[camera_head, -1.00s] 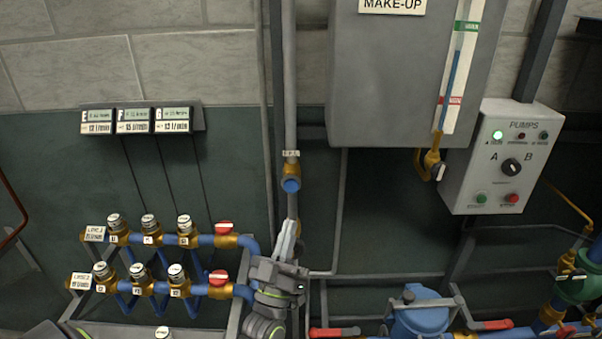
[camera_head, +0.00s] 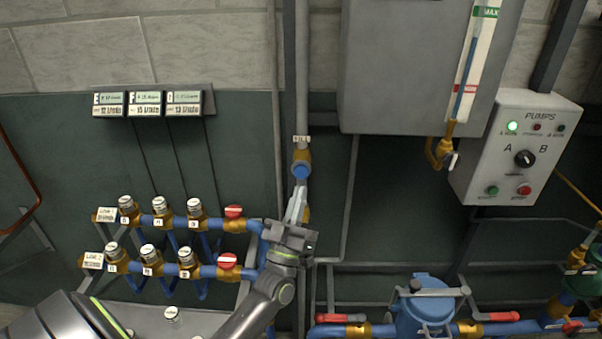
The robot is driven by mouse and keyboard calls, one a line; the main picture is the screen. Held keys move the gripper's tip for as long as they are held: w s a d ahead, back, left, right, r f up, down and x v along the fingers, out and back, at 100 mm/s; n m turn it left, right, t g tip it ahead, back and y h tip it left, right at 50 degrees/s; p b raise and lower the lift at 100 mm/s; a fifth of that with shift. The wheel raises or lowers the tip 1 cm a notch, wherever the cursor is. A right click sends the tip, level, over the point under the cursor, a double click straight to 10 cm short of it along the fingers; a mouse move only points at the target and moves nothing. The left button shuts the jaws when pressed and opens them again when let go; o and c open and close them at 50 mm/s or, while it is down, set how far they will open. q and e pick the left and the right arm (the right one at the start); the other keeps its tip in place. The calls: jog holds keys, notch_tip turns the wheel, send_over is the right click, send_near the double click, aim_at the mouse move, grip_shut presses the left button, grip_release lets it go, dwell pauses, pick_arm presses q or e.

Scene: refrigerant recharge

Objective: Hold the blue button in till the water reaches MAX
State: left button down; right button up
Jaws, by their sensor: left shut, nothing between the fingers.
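The blue button (camera_head: 301,171) is the round end of a brass valve (camera_head: 302,156) on the grey vertical pipe. My left gripper (camera_head: 300,188) is shut and empty, pointing up. Its fingertips are just below the button and seem to meet its lower edge; I cannot tell whether they touch or press it. The make-up tank (camera_head: 405,70) carries a sight gauge (camera_head: 480,55) with a green MAX mark (camera_head: 487,12) and a red lower mark (camera_head: 466,89). The blue water column (camera_head: 472,50) ends between them, below MAX. My right gripper is not in view.
Two rows of blue pipes with brass valves and red knobs (camera_head: 233,211) are left of my gripper. Three meters (camera_head: 147,104) hang above them. The PUMPS box (camera_head: 523,150) at right has a green lamp lit. A blue strainer (camera_head: 423,310) is low right.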

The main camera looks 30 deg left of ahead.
aim_at(303, 169)
pick_arm(q)
jog(key=shift+w+a, duration=0.55)
jog(key=shift+w, duration=0.35)
jog(key=shift+w+a, duration=0.55)
jog(key=shift+w, duration=0.3)
dwell(0.7)
jog(key=shift+w+a, duration=0.2)
jog(key=shift+w, duration=0.15)
jog(key=shift+w+a+b, duration=0.3)
jog(key=shift+w, duration=0.15)
dwell(4.8)
